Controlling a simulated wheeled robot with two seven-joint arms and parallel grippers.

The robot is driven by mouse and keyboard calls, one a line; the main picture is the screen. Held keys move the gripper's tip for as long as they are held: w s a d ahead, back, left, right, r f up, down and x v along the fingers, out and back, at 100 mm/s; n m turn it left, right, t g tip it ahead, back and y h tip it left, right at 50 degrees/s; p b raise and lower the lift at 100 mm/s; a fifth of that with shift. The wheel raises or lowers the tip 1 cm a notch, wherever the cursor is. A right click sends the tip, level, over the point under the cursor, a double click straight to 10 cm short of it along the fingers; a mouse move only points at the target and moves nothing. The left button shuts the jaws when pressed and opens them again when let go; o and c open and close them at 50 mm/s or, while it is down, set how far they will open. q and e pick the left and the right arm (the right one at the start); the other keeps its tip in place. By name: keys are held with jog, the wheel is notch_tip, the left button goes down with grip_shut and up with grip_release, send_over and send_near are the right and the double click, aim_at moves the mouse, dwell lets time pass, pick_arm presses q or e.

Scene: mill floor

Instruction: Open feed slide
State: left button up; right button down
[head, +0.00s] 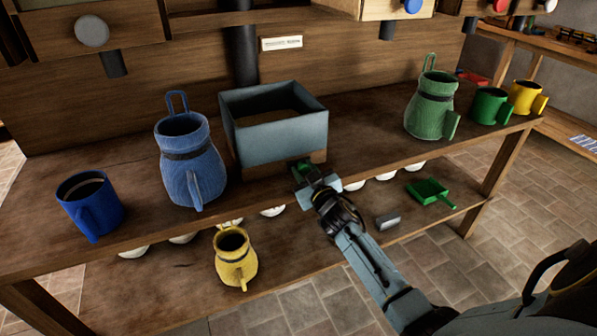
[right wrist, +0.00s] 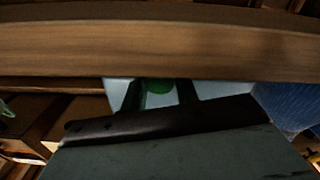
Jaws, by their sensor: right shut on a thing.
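My right gripper (head: 305,172) is at the front edge of the upper shelf, just in front of the blue-grey open box (head: 282,140). Its fingers are shut on a small green thing, largely hidden in the head view. In the right wrist view the green thing (right wrist: 159,86) shows between the two dark fingers (right wrist: 160,94), against a pale blue surface. What it belongs to is not clear. I cannot tell which part is the feed slide. My left gripper is not in view.
A blue jug (head: 190,160) and blue mug (head: 90,205) stand left of the box. A green jug (head: 431,103), green mug (head: 490,106) and yellow mug (head: 526,97) stand right. A yellow jug (head: 235,258) and green scoop (head: 430,191) are on the lower shelf.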

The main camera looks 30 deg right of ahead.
jog(key=shift+d, duration=0.15)
jog(key=c, duration=1.1)
grip_release()
jog(key=shift+o, duration=0.2)
jog(key=shift+s, duration=0.5)
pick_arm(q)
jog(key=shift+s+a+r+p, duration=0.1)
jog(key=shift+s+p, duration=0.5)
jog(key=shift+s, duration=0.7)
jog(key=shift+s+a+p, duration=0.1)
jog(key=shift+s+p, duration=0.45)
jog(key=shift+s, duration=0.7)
pick_arm(e)
jog(key=s+a, duration=0.2)
jog(key=s, duration=1)
jog(key=shift+s, duration=0.15)
